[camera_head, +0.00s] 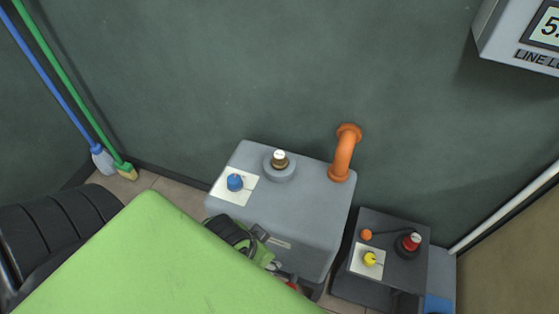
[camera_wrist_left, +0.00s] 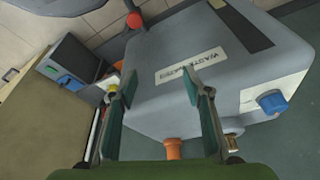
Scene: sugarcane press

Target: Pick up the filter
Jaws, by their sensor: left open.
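No part is clearly marked as the filter, so I cannot tell which one it is. A grey box (camera_head: 300,212) stands against the wall. On its top is a round fitting with a white cap (camera_head: 279,158), beside a blue knob (camera_head: 235,182) on a white plate. My left gripper (camera_head: 268,250) is over the near edge of the box. In the left wrist view its two fingers (camera_wrist_left: 160,98) are wide apart with nothing between them. The box's label (camera_wrist_left: 181,66) and blue knob (camera_wrist_left: 271,102) show there too. My right gripper is not in view.
An orange pipe (camera_head: 343,155) runs from the box to the wall. A smaller dark box (camera_head: 398,272) stands to the right, with a yellow knob (camera_head: 370,258) and a red-topped fitting (camera_head: 411,241). A display panel (camera_head: 525,35) hangs upper right. Brooms (camera_head: 103,158) lean at the left.

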